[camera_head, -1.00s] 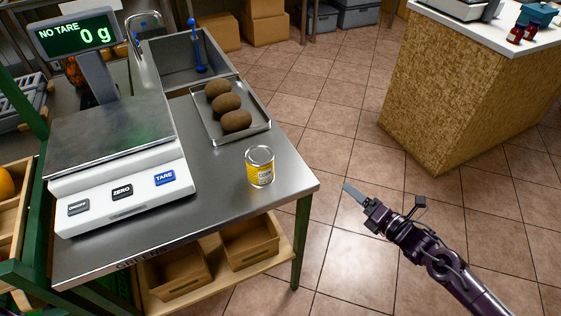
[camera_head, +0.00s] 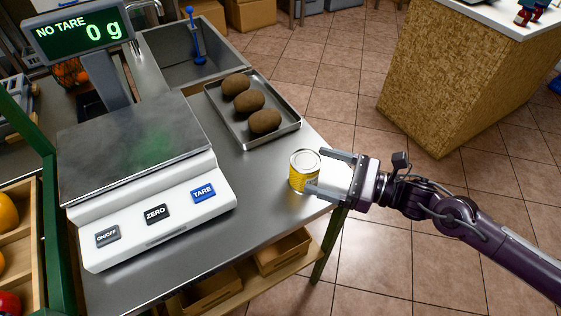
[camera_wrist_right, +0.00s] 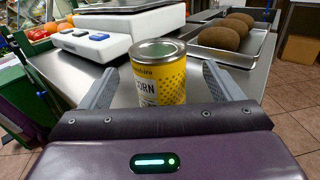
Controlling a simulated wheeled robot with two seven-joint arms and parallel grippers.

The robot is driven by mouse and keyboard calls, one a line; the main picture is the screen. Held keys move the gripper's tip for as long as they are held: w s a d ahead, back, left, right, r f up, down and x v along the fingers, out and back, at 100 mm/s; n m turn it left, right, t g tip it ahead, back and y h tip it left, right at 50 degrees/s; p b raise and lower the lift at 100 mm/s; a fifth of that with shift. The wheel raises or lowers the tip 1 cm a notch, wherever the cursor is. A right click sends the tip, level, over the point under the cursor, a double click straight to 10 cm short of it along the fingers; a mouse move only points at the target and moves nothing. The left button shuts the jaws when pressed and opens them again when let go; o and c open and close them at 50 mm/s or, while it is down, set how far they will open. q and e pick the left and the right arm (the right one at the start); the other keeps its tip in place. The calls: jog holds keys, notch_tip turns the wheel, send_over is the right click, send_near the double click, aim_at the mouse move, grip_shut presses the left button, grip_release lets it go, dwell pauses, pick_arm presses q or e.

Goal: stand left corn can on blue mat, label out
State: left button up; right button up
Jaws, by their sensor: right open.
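A yellow corn can (camera_head: 303,172) with a silver lid stands upright on the steel counter (camera_head: 262,207), near its right edge. My right gripper (camera_head: 328,173) is open at the can's right side, one finger behind it and one in front. In the right wrist view the can (camera_wrist_right: 158,82) stands between the two spread fingers (camera_wrist_right: 160,85), with clear gaps on both sides. Its label there shows "CORN" at the left of the visible face. My left gripper is not in view. No blue mat shows in these frames.
A white scale (camera_head: 150,221) reading 0 g stands left of the can. A metal tray (camera_head: 289,134) with brown potatoes lies behind it, and a sink (camera_head: 170,62) is farther back. Open tiled floor (camera_head: 400,262) lies to the right.

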aim_at(298, 162)
jog(key=shift+w+a+r, duration=0.1)
jog(key=shift+a, duration=0.15)
jog(key=shift+p+x, duration=0.75)
jog(key=shift+x, duration=0.35)
jog(key=x, duration=0.3)
jog(key=shift+a+p, duration=0.15)
jog(key=shift+p, duration=0.25)
jog(key=c, duration=1.2)
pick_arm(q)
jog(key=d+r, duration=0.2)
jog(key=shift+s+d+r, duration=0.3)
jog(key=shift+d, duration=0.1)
pick_arm(e)
jog(key=shift+c, duration=0.5)
